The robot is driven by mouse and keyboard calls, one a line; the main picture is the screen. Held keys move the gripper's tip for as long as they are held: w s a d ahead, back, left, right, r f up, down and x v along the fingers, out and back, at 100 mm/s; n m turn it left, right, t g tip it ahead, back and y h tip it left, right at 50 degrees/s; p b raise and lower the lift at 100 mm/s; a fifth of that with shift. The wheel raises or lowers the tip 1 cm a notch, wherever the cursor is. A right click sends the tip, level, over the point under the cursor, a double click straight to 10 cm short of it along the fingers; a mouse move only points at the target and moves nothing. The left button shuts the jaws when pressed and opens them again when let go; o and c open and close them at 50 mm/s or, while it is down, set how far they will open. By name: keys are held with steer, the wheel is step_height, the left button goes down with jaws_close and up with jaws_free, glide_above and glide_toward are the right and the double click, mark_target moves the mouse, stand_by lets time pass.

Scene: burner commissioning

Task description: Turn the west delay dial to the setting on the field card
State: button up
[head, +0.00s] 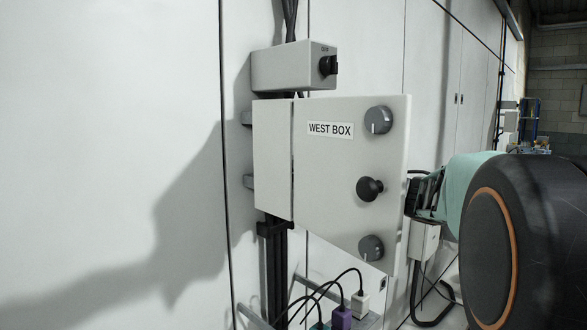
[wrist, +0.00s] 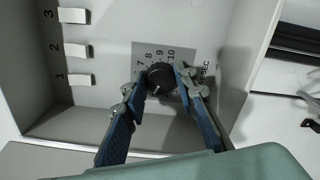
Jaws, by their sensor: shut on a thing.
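In the wrist view a round black dial (wrist: 160,77) sits on a grey plate (wrist: 180,49) marked 7, 8, 9, 10 and SEC, inside an open pale box. My gripper (wrist: 161,84) is shut on the dial, one blue-grey finger on each side. A small pale mark shows on the knob's lower edge; other scale numbers are hidden or unreadable. In the head view the west box (head: 273,160) carries a panel labelled WEST BOX (head: 331,130). My fingers on the dial cannot be made out there. No field card is seen.
The panel has two grey knobs (head: 378,120) (head: 371,248) and a black knob (head: 369,188). A smaller switch box (head: 290,68) sits above. Cabled plugs (head: 341,318) stand below. In the wrist view, pale tabs (wrist: 76,50) numbered 1 to 3 line the left, and box walls surround my fingers.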

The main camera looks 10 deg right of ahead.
steer(key=m+p, duration=0.2)
steer(key=m, duration=0.1)
steer(key=shift+r+m, duration=0.1)
steer(key=shift+m, duration=0.3)
steer(key=m+p, duration=0.2)
steer(key=m, duration=0.1)
steer(key=shift+m+p, duration=0.3)
steer(key=shift+p, duration=0.05)
steer(key=m+p, duration=0.1)
steer(key=m, duration=0.1)
steer(key=shift+m+p, duration=0.3)
steer(key=shift+p, duration=0.1)
steer(key=shift+f+m+p, duration=0.25)
steer(key=shift+m+p, duration=0.8)
steer(key=shift+m, duration=0.45)
steer(key=o, duration=1.1)
steer(key=v, duration=1.2)
